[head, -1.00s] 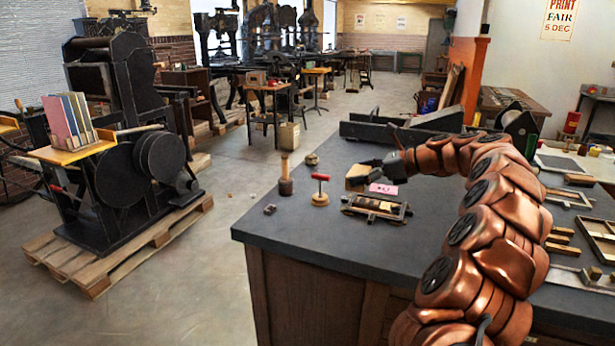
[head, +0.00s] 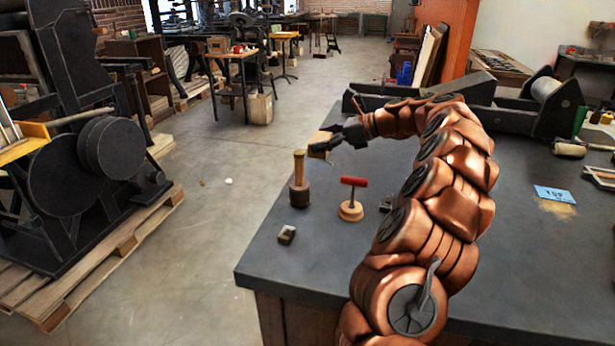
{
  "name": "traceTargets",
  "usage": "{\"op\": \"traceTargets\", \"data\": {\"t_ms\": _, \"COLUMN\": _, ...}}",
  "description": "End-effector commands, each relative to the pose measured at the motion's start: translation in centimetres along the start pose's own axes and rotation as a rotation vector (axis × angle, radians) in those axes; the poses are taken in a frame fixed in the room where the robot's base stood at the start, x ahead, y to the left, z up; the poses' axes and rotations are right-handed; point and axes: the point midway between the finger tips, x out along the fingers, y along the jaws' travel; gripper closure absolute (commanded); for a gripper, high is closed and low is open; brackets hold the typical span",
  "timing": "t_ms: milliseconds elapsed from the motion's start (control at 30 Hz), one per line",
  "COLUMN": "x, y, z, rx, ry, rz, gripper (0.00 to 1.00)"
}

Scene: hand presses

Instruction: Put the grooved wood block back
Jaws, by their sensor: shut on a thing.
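A light tan wood block (head: 319,144) is at the tip of my gripper (head: 330,144), above the far left part of the dark bench top (head: 300,262). My gripper's dark fingers are shut on the block. The block is small in the picture; I cannot make out its groove. The fingers cover its right side. I cannot tell how far it is above the bench. My copper arm crosses the middle of the bench and hides part of its top.
A wooden mallet (head: 299,182), a red-handled tool (head: 351,198) and a small metal block (head: 286,235) stand near the bench's left edge. A blue card (head: 555,193) lies right of my arm beside a tan patch. A long black press bed (head: 510,108) spans the back.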

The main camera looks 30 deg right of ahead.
Motion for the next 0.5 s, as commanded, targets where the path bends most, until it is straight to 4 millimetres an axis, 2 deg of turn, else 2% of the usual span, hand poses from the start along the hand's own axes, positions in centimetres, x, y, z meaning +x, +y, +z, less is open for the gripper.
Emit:
{"op": "traceTargets", "data": {"t_ms": 300, "x": 2.1, "y": 0.2, "z": -4.4, "rx": 0.001, "ry": -0.001, "rz": 0.006, "gripper": 0.46}}
{"op": "traceTargets", "data": {"t_ms": 500, "x": 2.7, "y": 0.1, "z": -5.5, "rx": -0.002, "ry": 0.0, "rz": 0.005, "gripper": 0.46}}
